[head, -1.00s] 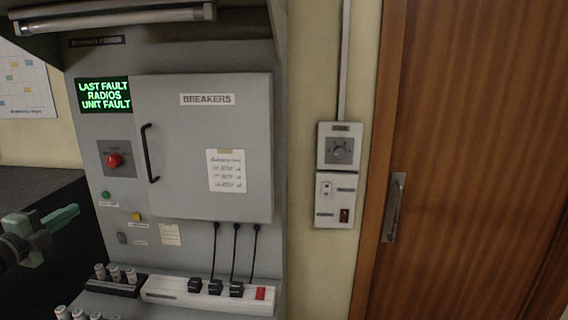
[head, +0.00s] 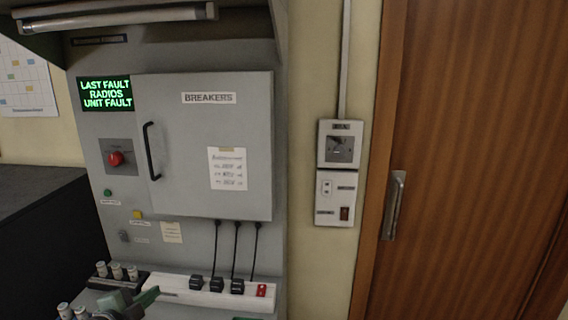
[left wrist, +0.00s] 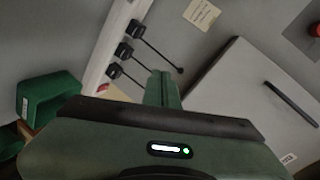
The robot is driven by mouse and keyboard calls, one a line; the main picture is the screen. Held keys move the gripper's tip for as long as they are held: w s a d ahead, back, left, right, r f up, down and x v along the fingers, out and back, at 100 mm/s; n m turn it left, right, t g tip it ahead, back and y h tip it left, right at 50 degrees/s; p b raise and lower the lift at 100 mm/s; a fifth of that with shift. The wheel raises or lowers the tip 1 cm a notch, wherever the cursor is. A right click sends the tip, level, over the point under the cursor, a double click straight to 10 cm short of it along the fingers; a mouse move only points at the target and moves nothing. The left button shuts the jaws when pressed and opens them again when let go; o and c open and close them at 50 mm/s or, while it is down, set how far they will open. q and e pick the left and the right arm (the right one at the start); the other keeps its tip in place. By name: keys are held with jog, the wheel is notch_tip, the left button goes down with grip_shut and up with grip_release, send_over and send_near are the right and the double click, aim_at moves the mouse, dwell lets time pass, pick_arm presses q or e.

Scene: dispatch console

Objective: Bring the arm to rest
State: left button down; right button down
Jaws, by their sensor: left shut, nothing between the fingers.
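My left gripper (head: 150,297) is low in the head view, in front of the console's lower left part. Its green fingers are shut with nothing between them and point right, in front of the left end of the white power strip (head: 182,291). In the left wrist view the closed fingers (left wrist: 163,88) point up the picture, with the grey panel behind them. I cannot tell whether they touch anything. My right gripper does not show.
The breaker cabinet door (head: 205,150) is closed. Several plugs with black cords are in the strip. Small cylindrical fuses (head: 117,270) stand beside the gripper. A green box-like thing (left wrist: 48,100) shows in the left wrist view. A wooden door (head: 470,160) stands at right.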

pick_arm(q)
jog(key=s+d+f+n+g, duration=0.3)
jog(key=s+d+f+n, duration=0.1)
jog(key=s+d+f, duration=0.45)
jog(key=s+d+f+n+g+y, duration=0.1)
jog(key=s+f+n+g, duration=0.15)
jog(key=s, duration=0.65)
jog(key=s+d+f+n+g+y, duration=0.15)
jog(key=s+n, duration=0.25)
jog(key=s, duration=0.5)
jog(key=s+d+f+n+g, duration=0.1)
jog(key=s+f+n+g, duration=0.15)
jog(key=s, duration=0.75)
notch_tip(320, 180, down, 31)
jog(key=g+b, duration=0.2)
jog(key=b, duration=0.4)
jog(key=s+a+f+b, duration=0.1)
jog(key=s+f+b, duration=0.1)
jog(key=s+f, duration=0.7)
jog(key=s+a+f+g+b, duration=0.1)
jog(key=s+a+f+b, duration=0.1)
jog(key=s+f, duration=0.7)
notch_tip(320, 180, down, 5)
jog(key=shift+r+b, duration=0.1)
jog(key=shift+b, duration=0.55)
jog(key=shift+s+g, duration=0.1)
jog(key=shift+g, duration=0.15)
